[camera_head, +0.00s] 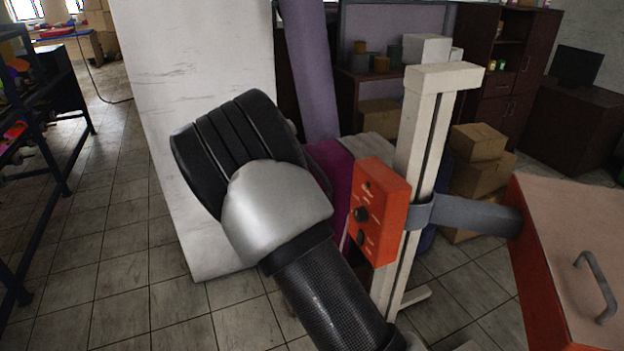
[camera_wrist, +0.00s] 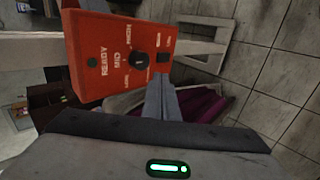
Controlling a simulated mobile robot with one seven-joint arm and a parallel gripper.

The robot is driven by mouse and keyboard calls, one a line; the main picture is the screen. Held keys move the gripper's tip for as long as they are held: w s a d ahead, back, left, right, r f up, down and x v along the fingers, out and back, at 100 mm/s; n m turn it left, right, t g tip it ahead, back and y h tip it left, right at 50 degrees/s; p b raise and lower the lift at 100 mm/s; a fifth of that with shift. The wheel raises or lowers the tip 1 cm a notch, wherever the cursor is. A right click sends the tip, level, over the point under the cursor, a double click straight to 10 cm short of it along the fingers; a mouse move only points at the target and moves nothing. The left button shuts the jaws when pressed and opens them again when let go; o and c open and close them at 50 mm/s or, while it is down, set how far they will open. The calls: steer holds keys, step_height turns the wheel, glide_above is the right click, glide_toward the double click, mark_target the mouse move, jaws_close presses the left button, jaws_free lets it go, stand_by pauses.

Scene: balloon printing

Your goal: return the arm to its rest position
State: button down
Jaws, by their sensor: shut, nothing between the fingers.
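My arm (camera_head: 275,205) reaches up and forward from the bottom of the head view, bent at a silver joint with a black ribbed part beyond it. My gripper (camera_wrist: 161,80) shows in the wrist view, its two grey fingers shut together and empty. The gripper's fingers cannot be made out in the head view. The fingertips lie just below a red control box (camera_wrist: 108,58) in the wrist picture; whether they touch it I cannot tell. The box has a black knob (camera_wrist: 141,60) and printed words including READY and MID. In the head view the box (camera_head: 379,213) is right of my arm.
The box is fixed to a white upright post (camera_head: 428,135) with a grey bracket (camera_head: 470,214) reaching to an orange-sided table (camera_head: 575,225). A white panel (camera_head: 195,60) stands behind my arm. Cardboard boxes (camera_head: 480,175) sit behind the post. Tiled floor (camera_head: 110,220) is clear at left, beside a dark rack (camera_head: 45,140).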

steer(key=s+d+r+m+y, duration=0.1)
steer(key=s+d+r+y, duration=0.2)
steer(key=s+r, duration=0.4)
steer(key=s+d+r+m+y, duration=0.2)
steer(key=s+d+r+y, duration=0.1)
steer(key=s+r, duration=0.4)
steer(key=s+r+t+y+p, duration=0.1)
steer(key=s+r, duration=0.1)
steer(key=s, duration=0.7)
steer(key=s+r+t+y, duration=0.1)
steer(key=s+r, duration=0.2)
steer(key=s, duration=0.6)
steer(key=shift+s+a+r+m+t+y+p, duration=0.2)
steer(key=shift+r+m+t+y+p, duration=0.1)
steer(key=shift+r+t+p, duration=0.1)
